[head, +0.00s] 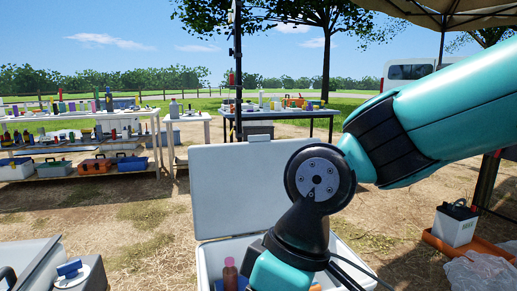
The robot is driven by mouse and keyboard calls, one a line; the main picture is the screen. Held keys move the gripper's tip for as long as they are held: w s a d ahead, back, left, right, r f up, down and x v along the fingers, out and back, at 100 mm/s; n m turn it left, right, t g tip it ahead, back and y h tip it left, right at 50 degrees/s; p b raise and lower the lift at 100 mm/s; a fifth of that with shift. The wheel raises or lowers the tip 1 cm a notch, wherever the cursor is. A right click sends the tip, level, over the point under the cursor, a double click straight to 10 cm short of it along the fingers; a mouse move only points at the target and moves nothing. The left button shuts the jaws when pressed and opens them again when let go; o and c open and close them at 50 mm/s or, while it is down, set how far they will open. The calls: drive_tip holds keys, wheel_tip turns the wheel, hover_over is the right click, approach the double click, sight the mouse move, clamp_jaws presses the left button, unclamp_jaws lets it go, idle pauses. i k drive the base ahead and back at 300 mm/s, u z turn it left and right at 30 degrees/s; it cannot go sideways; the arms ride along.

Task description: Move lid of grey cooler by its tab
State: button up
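A pale grey cooler (205,262) stands in front of me at the bottom centre of the head view. Its flat lid (228,185) stands upright at the back of the box, so the cooler is open. My arm comes in from the right and bends down over the cooler. My gripper is not visible; the arm runs out of the picture at the bottom edge.
A grey case or bench with a blue-topped item (70,270) is at bottom left. A white battery-like box (455,224) sits in an orange tray at right, near clear plastic and a pole. Tables (75,118) with bottles and toolboxes stand behind. Bare ground lies left of the cooler.

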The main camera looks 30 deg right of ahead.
sight(237, 188)
drive_tip(key=z, duration=0.85)
drive_tip(key=i, duration=0.65)
drive_tip(key=u, duration=0.4)
